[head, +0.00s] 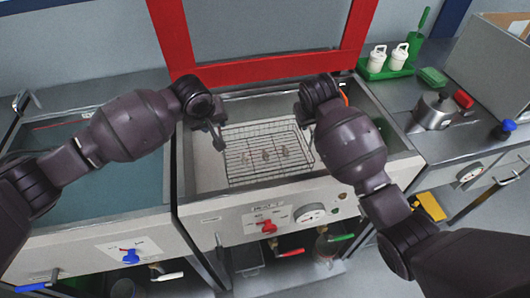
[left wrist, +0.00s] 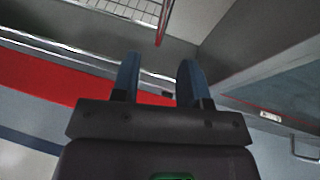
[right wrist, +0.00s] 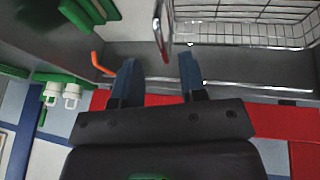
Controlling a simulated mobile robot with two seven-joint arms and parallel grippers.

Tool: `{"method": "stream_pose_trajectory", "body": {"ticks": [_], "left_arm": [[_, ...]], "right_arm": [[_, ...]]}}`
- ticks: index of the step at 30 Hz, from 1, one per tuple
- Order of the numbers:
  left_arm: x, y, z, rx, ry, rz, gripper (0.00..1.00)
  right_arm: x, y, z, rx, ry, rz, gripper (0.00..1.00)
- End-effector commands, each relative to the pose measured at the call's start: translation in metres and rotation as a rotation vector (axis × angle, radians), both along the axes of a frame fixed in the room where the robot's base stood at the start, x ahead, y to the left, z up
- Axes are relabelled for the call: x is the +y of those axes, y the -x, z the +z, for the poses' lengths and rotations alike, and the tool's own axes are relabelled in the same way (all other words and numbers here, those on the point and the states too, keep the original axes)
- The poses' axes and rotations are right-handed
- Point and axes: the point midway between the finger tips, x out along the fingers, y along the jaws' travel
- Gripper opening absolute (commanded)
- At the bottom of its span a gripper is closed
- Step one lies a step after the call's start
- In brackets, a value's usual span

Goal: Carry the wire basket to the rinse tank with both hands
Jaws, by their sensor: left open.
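The wire basket (head: 265,155) sits in the middle tank (head: 205,165), with several small parts inside. Its ends also show in the left wrist view (left wrist: 125,10) and right wrist view (right wrist: 250,32). My left gripper (head: 217,138) is open and empty at the basket's left end; a red-tipped handle lies just beyond its fingertips (left wrist: 158,72). My right gripper (right wrist: 158,75) is open near the right end, with a similar handle (right wrist: 163,30) just beyond its fingers. In the head view its fingers are mostly hidden. The left tank (head: 120,200), with bluish liquid, looks like the rinse tank.
A red frame (head: 265,62) stands behind the middle tank. A partition (head: 178,165) separates the two tanks. On the right counter are a green tray with white bottles (head: 374,72), a metal pot (head: 433,110) and a grey panel (head: 490,65). Knobs and a gauge (head: 310,213) line the front.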

Motion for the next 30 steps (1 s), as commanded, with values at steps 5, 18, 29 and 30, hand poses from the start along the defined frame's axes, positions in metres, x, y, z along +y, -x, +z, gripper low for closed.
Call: {"method": "stream_pose_trajectory", "body": {"ticks": [5, 18, 29, 30], "left_arm": [[-0.003, -0.012, -0.027, 0.0, -0.001, 0.0, 0.41], [-0.007, -0.028, -0.062, -0.001, 0.0, 0.0, 0.41], [-0.007, -0.029, -0.063, -0.002, 0.0, -0.001, 0.36], [-0.007, -0.029, -0.063, -0.002, 0.0, -0.001, 0.3]], "right_arm": [[-0.003, -0.012, -0.027, 0.002, 0.001, -0.001, 0.39], [-0.007, -0.028, -0.062, -0.001, 0.0, 0.0, 0.39], [-0.007, -0.029, -0.063, -0.001, 0.0, 0.0, 0.34], [-0.007, -0.029, -0.063, -0.001, 0.0, 0.0, 0.28]]}}
